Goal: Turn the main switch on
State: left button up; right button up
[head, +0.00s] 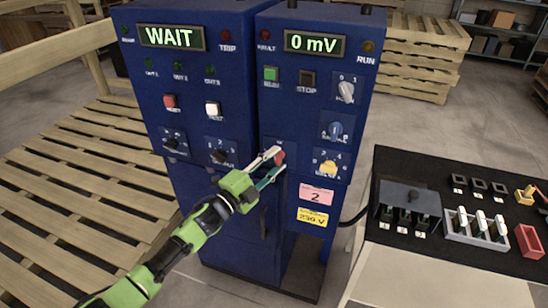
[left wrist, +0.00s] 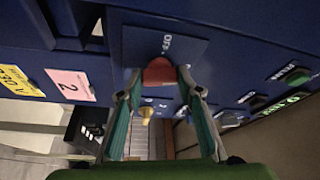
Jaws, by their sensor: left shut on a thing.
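The fingers partly hide the knob in the head view. My right gripper is not in view.
The left display (head: 171,37) reads "WAIT" and the right display (head: 315,43) "0 mV". A yellow knob (head: 328,167) is close to the right. A black-topped bench (head: 440,252) with small parts stands at the right. Wooden pallets (head: 85,160) lie at the left.

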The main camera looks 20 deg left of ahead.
pick_arm(q)
jog(key=shift+m+g+p, duration=0.6)
jog(key=shift+m+p, duration=0.45)
jog(key=shift+m, duration=0.55)
jog(key=o, duration=1.1)
jog(key=v, duration=1.2)
jog(key=shift+d+r, duration=0.1)
